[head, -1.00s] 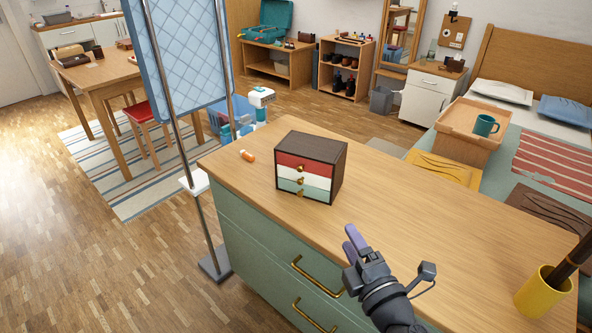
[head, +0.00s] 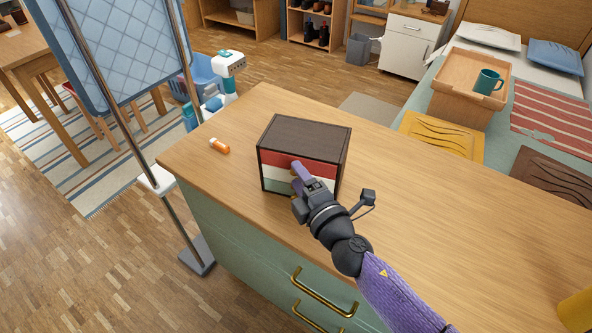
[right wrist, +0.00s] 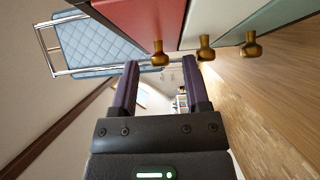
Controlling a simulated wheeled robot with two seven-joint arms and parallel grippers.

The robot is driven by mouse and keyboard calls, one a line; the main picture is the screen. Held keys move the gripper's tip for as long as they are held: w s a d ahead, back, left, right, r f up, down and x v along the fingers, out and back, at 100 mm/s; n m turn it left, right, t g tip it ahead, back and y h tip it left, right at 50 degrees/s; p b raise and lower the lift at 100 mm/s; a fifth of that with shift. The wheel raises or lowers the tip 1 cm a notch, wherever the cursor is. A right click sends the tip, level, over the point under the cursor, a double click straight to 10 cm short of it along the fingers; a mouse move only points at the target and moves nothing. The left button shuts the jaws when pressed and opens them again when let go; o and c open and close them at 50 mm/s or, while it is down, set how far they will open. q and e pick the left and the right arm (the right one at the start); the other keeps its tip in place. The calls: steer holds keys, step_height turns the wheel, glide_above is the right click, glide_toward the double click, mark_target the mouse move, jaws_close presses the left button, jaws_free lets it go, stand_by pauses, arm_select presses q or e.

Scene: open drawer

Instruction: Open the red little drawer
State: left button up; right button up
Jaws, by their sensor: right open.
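A small dark brown cabinet (head: 310,132) stands on the wooden counter with its drawer fronts facing me. The red drawer (head: 325,173) is the top one and looks closed. In the right wrist view the red front (right wrist: 135,22) has a brass knob (right wrist: 157,53). My right gripper (head: 298,178) is open and empty in front of the cabinet, hiding part of its fronts. In the right wrist view its two purple fingers (right wrist: 161,65) point at the fronts, with the red drawer's knob showing between their tips; I cannot tell whether they touch it. My left gripper is not in view.
Below the red front are a white drawer with a knob (right wrist: 205,47) and a green one with a knob (right wrist: 250,45). An orange bottle (head: 219,145) lies left of the cabinet on the counter (head: 440,225). A yellow cup (head: 577,311) stands at the right edge.

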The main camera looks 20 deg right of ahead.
steer(key=shift+w+a, duration=0.1)
steer(key=shift+w, duration=0.55)
jaws_close()
